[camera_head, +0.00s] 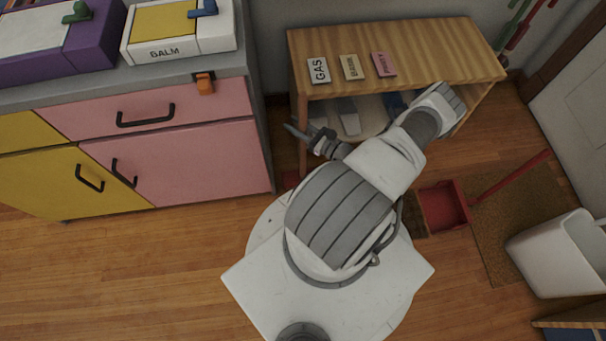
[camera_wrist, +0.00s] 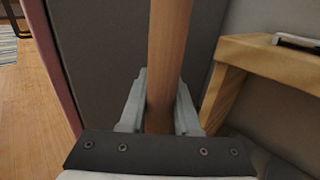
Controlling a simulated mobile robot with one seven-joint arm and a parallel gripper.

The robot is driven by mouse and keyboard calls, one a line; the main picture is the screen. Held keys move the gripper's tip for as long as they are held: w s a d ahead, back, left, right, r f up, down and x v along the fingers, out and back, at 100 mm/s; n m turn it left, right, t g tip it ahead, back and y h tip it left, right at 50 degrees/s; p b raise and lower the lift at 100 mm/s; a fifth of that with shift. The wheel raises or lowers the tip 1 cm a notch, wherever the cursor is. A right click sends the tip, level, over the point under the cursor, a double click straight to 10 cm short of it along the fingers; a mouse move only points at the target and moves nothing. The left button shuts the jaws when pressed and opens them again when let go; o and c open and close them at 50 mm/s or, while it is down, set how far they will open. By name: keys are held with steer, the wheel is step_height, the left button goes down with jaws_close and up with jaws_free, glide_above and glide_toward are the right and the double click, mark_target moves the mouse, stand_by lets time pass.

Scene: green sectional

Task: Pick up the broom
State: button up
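The broom's handle (camera_wrist: 168,45) is a plain brown wooden pole. In the wrist view it runs from the top edge down between the two grey fingers of my gripper (camera_wrist: 160,95). The fingers lie close along both sides of the pole and look shut on it. In the head view my gripper (camera_head: 305,134) is at the thin brown upright pole by the left end of the wooden shelf. A small dark red patch (camera_head: 290,179) shows low on the floor there, perhaps the broom head, mostly hidden by my arm.
The wooden shelf (camera_head: 430,45) stands close on the right, with small signs on top. A pink and yellow cabinet (camera_head: 190,150) stands on the left. A red dustpan (camera_head: 445,207) and a white bin (camera_head: 555,255) are on the right. Floor at lower left (camera_head: 130,270) is clear.

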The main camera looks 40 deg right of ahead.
jaws_close()
stand_by(1.0)
